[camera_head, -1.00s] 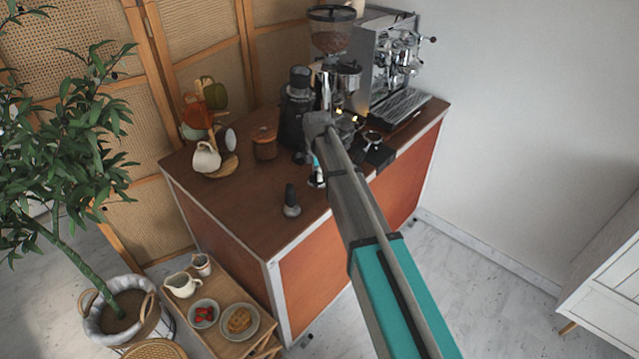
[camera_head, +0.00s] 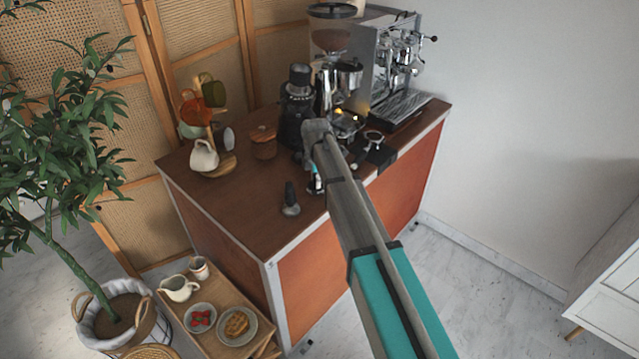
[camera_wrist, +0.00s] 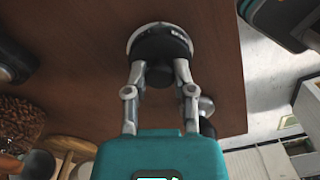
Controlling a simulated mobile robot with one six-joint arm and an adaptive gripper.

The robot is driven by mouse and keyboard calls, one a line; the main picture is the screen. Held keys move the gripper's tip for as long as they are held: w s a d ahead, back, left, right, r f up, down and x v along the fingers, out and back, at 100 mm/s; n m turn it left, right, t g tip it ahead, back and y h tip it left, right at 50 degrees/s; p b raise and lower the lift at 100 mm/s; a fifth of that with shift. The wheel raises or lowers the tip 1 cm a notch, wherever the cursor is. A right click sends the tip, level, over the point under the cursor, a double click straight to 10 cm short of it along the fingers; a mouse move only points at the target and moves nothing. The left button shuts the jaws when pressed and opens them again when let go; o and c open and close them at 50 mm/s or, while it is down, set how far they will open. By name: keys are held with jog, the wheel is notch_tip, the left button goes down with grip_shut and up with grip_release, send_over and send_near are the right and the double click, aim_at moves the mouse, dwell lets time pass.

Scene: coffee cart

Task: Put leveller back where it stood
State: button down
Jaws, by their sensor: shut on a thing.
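The leveller (camera_wrist: 146,42), a round puck with a dark top, a silver rim and a black knob, is in the wrist view. My gripper (camera_wrist: 159,74) is shut on its knob, one finger on each side. The puck is over the brown counter top (camera_wrist: 80,60); I cannot tell whether it touches it. In the head view my gripper (camera_head: 316,182) is low over the counter's front part, mostly behind my arm. The leveller is hardly visible there.
A black-handled tamper (camera_head: 290,199) stands left of my gripper. A black grinder (camera_head: 297,115), a wooden jar (camera_head: 263,143) and a mug tree (camera_head: 222,160) are behind. A portafilter (camera_head: 374,140) on a dark stand lies right. The counter's front left is clear.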

jog(key=shift+f, duration=0.1)
jog(key=shift+c, duration=2.2)
grip_release()
jog(key=shift+r, duration=0.2)
notch_tip(320, 180, up, 12)
jog(key=p, duration=1.2)
